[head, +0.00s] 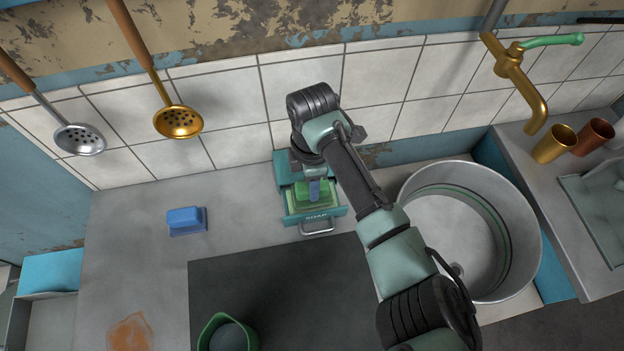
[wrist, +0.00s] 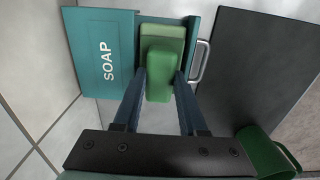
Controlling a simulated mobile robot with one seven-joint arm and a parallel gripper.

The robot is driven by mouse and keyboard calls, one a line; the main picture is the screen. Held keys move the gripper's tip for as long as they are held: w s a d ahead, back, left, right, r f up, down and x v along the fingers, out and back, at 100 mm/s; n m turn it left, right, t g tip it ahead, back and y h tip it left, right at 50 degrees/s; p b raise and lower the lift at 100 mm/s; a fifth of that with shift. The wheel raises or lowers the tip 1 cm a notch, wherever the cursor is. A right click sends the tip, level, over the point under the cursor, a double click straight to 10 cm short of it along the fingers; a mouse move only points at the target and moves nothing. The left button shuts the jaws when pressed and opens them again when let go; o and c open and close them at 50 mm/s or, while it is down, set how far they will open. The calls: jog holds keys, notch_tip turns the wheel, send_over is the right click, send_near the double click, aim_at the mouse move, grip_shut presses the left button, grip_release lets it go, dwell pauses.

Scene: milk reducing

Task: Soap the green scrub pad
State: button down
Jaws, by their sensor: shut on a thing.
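A teal soap box (head: 287,170) stands against the tiled wall, with its drawer (head: 330,213) pulled out toward the front. Its SOAP label shows large in the wrist view (wrist: 88,55). A light green block (wrist: 165,30) lies in the open drawer. My gripper (head: 314,188) is over the drawer, shut on the green scrub pad (head: 301,192). In the wrist view the pad (wrist: 160,78) sits between the two fingers, its far end overlapping the light green block. Whether the pad touches the block cannot be told.
A blue sponge (head: 186,219) lies to the left on the counter. A large metal pot (head: 520,225) stands to the right, close to my arm. A green container (head: 213,325) is at the front on a dark surface (head: 280,275). Ladles (head: 178,121) hang at upper left; a brass tap (head: 525,85) is upper right.

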aim_at(308, 192)
jog(key=shift+f, duration=0.6)
dwell(1.6)
jog(key=shift+r, duration=0.15)
notch_tip(308, 192, up, 7)
jog(key=p, duration=0.6)
jog(key=shift+p, duration=0.3)
dwell(0.5)
jog(key=m, duration=0.1)
jog(key=s+m, duration=0.1)
jog(key=shift+s+a+f+m, duration=0.3)
jog(key=shift+a+f, duration=0.05)
jog(key=shift+a, duration=0.05)
jog(key=s+m, duration=0.9)
jog(key=m, duration=0.8)
jog(key=shift+s+d+f+m, duration=0.2)
jog(key=shift+s+d+m, duration=0.1)
jog(key=shift+s+d, duration=0.1)
